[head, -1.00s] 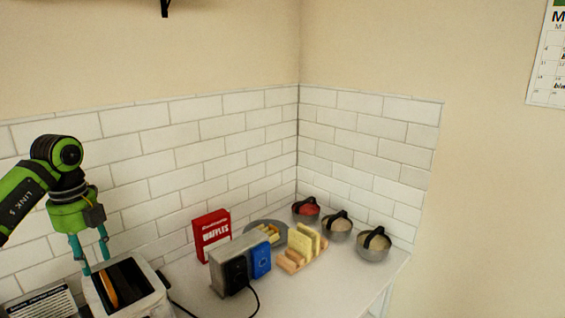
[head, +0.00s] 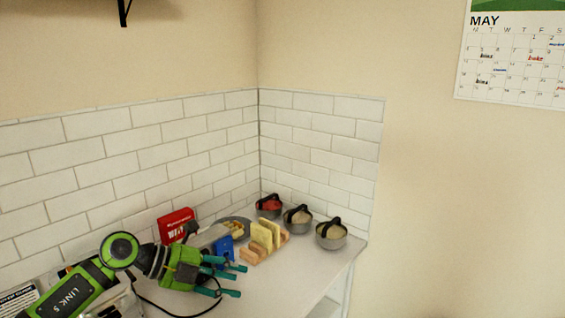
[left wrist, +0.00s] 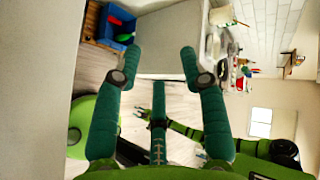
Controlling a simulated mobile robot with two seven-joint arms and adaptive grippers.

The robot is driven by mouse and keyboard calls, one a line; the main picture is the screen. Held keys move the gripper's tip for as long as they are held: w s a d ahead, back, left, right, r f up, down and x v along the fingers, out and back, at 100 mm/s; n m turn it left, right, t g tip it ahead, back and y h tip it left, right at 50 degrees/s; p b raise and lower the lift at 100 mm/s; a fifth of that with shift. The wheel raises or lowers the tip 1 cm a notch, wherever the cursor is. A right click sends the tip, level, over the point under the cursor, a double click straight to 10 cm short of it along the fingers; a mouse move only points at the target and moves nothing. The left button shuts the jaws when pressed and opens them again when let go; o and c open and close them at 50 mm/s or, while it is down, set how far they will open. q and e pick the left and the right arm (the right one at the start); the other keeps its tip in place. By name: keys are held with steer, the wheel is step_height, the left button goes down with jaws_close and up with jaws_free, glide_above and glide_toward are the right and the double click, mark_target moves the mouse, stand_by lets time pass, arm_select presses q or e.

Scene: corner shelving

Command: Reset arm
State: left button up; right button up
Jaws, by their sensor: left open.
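My left gripper (head: 238,279) has green-teal fingers and is spread open and empty. In the head view it points right, in front of the counter's items. In the left wrist view its open fingers (left wrist: 158,68) have nothing between them, with floor and a grey surface beyond. My left arm (head: 85,290) comes in from the lower left and covers much of the toaster (head: 122,303).
A calendar (head: 515,55) hangs on the wall. Free room lies right of the counter.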

arm_select(q)
steer(key=s+d+r+n+t+h, duration=0.2)
steer(key=d+r+n+t+h, duration=0.4)
steer(key=d+t, duration=0.15)
steer(key=s+a+f+n+t+y, duration=0.3)
steer(key=a+f+n+t+y, duration=0.2)
steer(key=a+f+n+y, duration=1.1)
steer(key=s+f+n+g+y, duration=0.1)
steer(key=s+f+n+g, duration=0.45)
steer(key=s, duration=0.75)
steer(key=s+f+n+g+y, duration=0.1)
steer(key=s+f+n+g, duration=0.2)
steer(key=s+f+g, duration=0.7)
steer(key=s+f+t+b, duration=0.1)
steer(key=s+f+b, duration=0.15)
steer(key=f, duration=1.15)
steer(key=s+f+b, duration=0.2)
steer(key=s+f, duration=0.1)
steer(key=f, duration=1)
steer(key=s+a+f+g+b, duration=0.1)
steer(key=s+f+b, duration=0.3)
steer(key=s+f, duration=1.1)
step_height(320, 180, down, 3)
steer(key=shift+s+a+f+m, duration=0.1)
steer(key=shift+s+a+m, duration=0.25)
steer(key=shift+a, duration=0.2)
arm_select(e)
step_height(320, 180, down, 9)
steer(key=s+d, duration=0.1)
steer(key=shift+s, duration=0.4)
